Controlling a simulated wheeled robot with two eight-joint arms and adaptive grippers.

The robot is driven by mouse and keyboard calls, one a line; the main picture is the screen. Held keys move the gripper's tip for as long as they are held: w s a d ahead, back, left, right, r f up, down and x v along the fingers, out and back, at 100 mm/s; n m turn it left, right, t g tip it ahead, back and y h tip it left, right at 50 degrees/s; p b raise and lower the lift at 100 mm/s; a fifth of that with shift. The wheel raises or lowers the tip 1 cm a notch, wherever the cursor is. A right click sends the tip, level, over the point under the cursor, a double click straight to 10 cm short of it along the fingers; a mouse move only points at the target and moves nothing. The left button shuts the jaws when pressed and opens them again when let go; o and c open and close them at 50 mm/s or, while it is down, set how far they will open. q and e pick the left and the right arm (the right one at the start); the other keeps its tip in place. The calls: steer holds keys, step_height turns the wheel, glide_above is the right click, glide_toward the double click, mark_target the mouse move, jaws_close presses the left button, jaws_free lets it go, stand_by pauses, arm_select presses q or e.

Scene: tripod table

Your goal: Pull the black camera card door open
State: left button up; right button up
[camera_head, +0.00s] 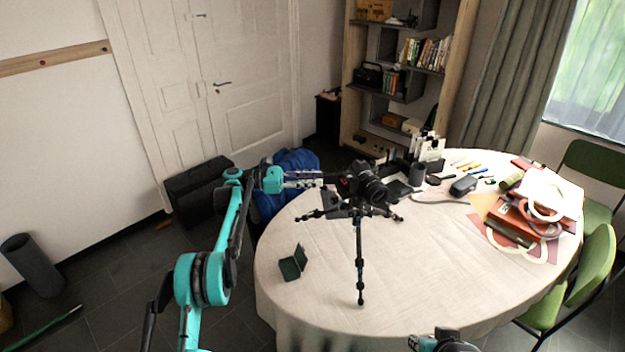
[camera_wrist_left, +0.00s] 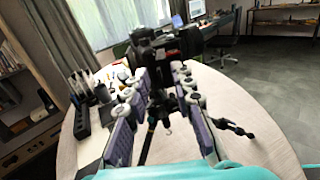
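The black camera (camera_head: 372,188) sits on top of a small black tripod (camera_head: 359,250) standing on the round table. The camera also shows in the left wrist view (camera_wrist_left: 172,46), beyond and between my fingers. Its card door cannot be told apart from the dark body in either view. My left gripper (camera_head: 330,179) reaches in from the left at the camera's near-left side. In the left wrist view its two fingers (camera_wrist_left: 157,84) are spread apart, with the camera and tripod head between or just past their tips; contact cannot be told. Only a part of my right arm shows, at the bottom edge.
The round table (camera_head: 310,310) has a white cloth, with clear room in front of the tripod. A small dark green open case (camera_head: 293,263) lies at left. A dark cup (camera_head: 417,174), pens, books and papers (camera_head: 520,215) fill the back and right.

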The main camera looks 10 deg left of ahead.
arm_select(q)
steer(key=shift+a, duration=0.1)
steer(key=s+a, duration=0.2)
steer(key=a, duration=0.9)
steer(key=shift+a, duration=0.35)
